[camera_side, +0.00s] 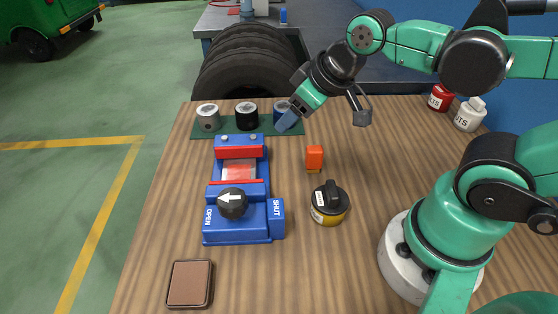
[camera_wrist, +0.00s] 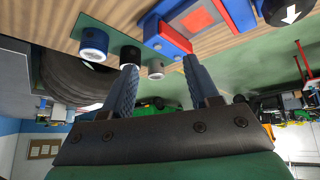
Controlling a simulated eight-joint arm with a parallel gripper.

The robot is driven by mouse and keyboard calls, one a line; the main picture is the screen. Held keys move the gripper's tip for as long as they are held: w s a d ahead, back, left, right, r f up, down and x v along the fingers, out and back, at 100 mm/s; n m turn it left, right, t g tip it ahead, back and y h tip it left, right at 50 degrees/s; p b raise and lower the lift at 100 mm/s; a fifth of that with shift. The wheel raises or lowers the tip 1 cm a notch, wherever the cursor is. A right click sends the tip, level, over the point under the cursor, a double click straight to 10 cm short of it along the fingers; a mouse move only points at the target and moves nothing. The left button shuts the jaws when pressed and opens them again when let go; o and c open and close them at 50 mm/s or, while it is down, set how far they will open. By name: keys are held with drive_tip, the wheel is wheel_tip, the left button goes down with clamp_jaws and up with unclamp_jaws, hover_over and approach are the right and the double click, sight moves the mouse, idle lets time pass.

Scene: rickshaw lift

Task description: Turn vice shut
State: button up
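The blue vice (camera_side: 262,228) lies on the wooden bench. Its black knob (camera_side: 233,205) bears a white arrow that points left, toward the OPEN side; SHUT is marked on the right. Two red jaws (camera_side: 239,153) stand apart with a pale red-and-white piece (camera_side: 239,171) between them. In the wrist view the vice (camera_wrist: 165,42) is at the top, and the knob (camera_wrist: 281,12) is partly cut off at top right. My gripper (camera_side: 287,122) is above the bench, behind and right of the vice, in front of the rightmost can. In the wrist view its fingers (camera_wrist: 161,66) are apart and empty.
Grey, black and blue cans (camera_side: 246,116) stand on a green mat (camera_side: 224,131) behind the vice. An orange block (camera_side: 314,157) and a yellow-and-black round container (camera_side: 328,205) stand right of it. A brown pad (camera_side: 190,284) lies front left. Red and white bottles (camera_side: 470,114) stand back right.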

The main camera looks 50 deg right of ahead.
drive_tip(key=o, duration=0.4)
drive_tip(key=a+n, duration=0.1)
drive_tip(key=n, duration=0.1)
drive_tip(key=a+n+g, duration=0.1)
drive_tip(key=n, duration=0.1)
drive_tip(key=a+n, duration=0.1)
drive_tip(key=n, duration=0.2)
drive_tip(key=shift+w+a+r+g+y, duration=0.15)
drive_tip(key=shift+w+a+g+y, duration=0.15)
drive_tip(key=shift+w, duration=0.1)
drive_tip(key=n+g, duration=0.5)
drive_tip(key=n, duration=1.5)
hover_over(230, 196)
drive_tip(key=shift+d+f+h, duration=0.25)
drive_tip(key=shift+f+h, duration=0.15)
drive_tip(key=shift+f, duration=0.3)
drive_tip(key=shift+a+f+n, duration=0.1)
drive_tip(key=shift+a+n, duration=0.1)
drive_tip(key=shift+n, duration=0.2)
drive_tip(key=shift+f, duration=2.8)
drive_tip(key=c, duration=1.3)
